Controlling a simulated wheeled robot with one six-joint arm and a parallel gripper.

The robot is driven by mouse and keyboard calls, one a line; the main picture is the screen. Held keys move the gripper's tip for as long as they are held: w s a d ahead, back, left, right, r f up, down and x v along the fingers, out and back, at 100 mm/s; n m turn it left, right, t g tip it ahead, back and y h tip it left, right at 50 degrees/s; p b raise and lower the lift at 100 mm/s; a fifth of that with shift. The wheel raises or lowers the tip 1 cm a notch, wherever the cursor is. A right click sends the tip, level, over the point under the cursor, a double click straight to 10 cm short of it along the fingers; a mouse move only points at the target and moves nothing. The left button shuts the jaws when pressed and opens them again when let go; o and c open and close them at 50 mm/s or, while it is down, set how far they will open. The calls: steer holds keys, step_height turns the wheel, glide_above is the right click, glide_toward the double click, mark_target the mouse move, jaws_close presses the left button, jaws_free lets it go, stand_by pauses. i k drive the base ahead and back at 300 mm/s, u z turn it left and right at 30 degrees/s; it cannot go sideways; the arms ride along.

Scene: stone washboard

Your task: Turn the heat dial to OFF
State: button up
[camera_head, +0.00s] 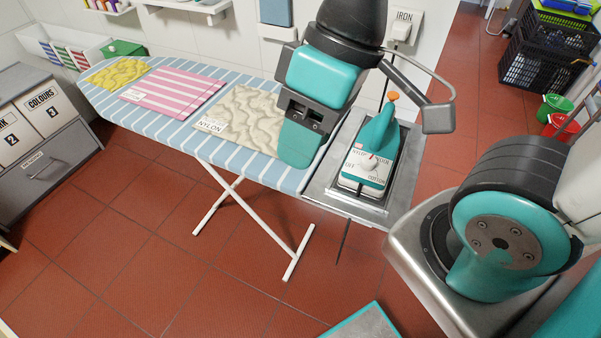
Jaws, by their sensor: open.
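The iron (376,142), teal with an orange button on top, sits on a metal rest plate (320,184) at the right end of the ironing board. Its pale face has printed settings around the heat dial (367,164), which shows a red mark. The lettering is too small to read surely, and I cannot tell which setting the dial points to. My gripper (368,125) is open at the iron in the picture, with a grey finger to the right of the iron. Its teal and dark housing is to the left. Whether it touches the iron cannot be told.
The striped ironing board (150,125) carries yellow, pink-striped and beige (240,118) folded cloths. A wall socket labelled IRON (403,27) is behind, with a cord. Drawers (40,130) stand at left, black crates (545,60) and green and red buckets at right.

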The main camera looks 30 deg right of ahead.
mark_target(368, 163)
steer(key=u, duration=1.2)
steer(key=k, duration=0.9)
steer(key=z, duration=1.8)
